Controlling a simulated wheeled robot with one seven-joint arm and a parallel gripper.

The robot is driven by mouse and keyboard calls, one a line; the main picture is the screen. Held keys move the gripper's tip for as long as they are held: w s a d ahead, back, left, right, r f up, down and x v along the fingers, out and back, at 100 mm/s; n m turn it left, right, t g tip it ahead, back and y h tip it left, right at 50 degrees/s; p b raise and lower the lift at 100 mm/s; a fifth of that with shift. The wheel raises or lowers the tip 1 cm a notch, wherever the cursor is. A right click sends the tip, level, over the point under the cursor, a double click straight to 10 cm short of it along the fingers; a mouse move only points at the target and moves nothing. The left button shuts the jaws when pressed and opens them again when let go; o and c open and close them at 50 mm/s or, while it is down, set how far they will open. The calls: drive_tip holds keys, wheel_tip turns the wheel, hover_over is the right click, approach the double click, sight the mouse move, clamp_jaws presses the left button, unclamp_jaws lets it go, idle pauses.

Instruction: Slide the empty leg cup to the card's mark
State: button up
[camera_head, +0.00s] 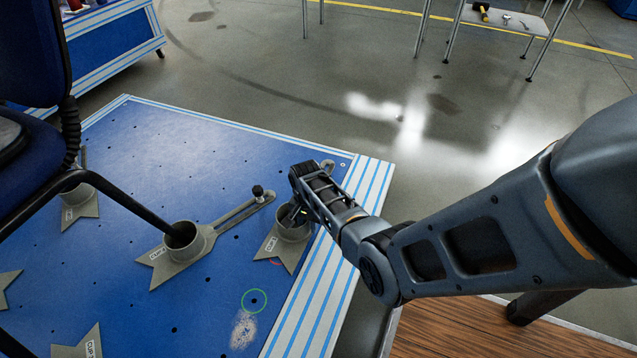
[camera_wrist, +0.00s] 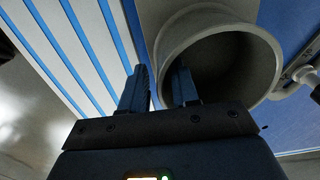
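The empty leg cup (camera_head: 291,235) is a grey round cup on a forked base plate, near the right edge of the blue platform. My gripper (camera_head: 299,213) is down at its rim. In the wrist view the cup (camera_wrist: 262,50) opens toward the camera. My gripper (camera_wrist: 160,85) has its fingers apart, one inside the cup and one outside, with the wall between them. I cannot tell whether either finger touches the wall. A green circle (camera_head: 254,300) is marked on the platform in front of the cup, and a red arc shows beside its base. No card shows.
Another cup (camera_head: 184,241) with a slotted arm and dark knob (camera_head: 257,191) holds a black chair leg to the left. More cups stand farther left under the blue chair (camera_head: 30,150). The striped platform edge (camera_head: 315,295) lies to the right. Blue surface around the green circle is clear.

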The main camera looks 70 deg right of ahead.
drive_tip(key=shift+r, duration=0.1)
wheel_tip(320, 180, up, 6)
drive_tip(key=p, duration=0.6)
drive_tip(key=shift+s, duration=0.1)
idle(0.7)
